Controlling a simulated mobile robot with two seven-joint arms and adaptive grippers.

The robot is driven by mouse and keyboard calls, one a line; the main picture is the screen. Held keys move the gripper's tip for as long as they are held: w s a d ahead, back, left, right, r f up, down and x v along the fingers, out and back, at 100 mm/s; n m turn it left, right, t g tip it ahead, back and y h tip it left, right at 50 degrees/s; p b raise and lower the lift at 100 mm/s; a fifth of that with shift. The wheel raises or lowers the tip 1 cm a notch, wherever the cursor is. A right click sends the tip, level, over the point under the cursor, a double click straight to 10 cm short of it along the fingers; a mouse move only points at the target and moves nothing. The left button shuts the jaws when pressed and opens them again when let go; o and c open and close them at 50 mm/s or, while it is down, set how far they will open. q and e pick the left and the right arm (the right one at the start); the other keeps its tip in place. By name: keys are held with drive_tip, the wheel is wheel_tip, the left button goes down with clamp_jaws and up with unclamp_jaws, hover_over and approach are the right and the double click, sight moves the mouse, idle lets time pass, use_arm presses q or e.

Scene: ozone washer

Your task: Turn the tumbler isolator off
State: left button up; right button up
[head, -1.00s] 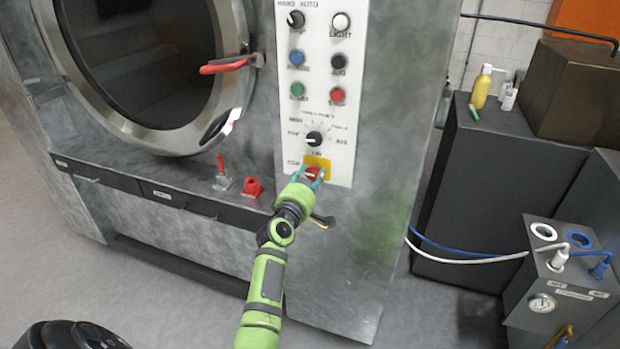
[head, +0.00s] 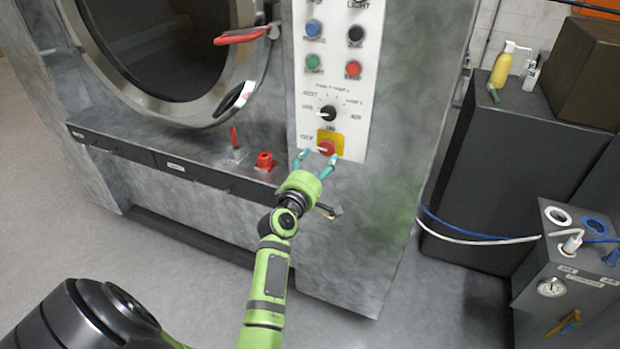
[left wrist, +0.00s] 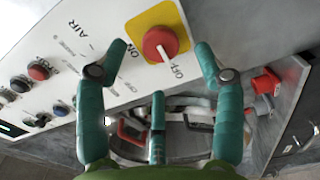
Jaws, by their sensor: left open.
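The tumbler isolator is a red round knob (head: 327,148) on a yellow plate (head: 334,137), low on the white control panel. In the left wrist view, the knob (left wrist: 160,43) shows a white pointer between the ON and OFF lettering, leaning towards the OFF side. My left gripper (head: 318,161) is open and empty, just in front of and below the knob. In the left wrist view its teal fingers (left wrist: 160,62) are spread, with the knob beyond the gap between the upper two, apart from them. My right gripper does not show.
A black selector dial (head: 328,113) and several coloured buttons sit above the isolator on the panel. A red valve (head: 265,161) and a red-handled lever (head: 235,146) stand on the ledge to the left. The round washer door has a red handle (head: 240,38).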

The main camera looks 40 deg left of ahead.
use_arm(q)
drive_tip(key=v, duration=0.7)
idle(0.3)
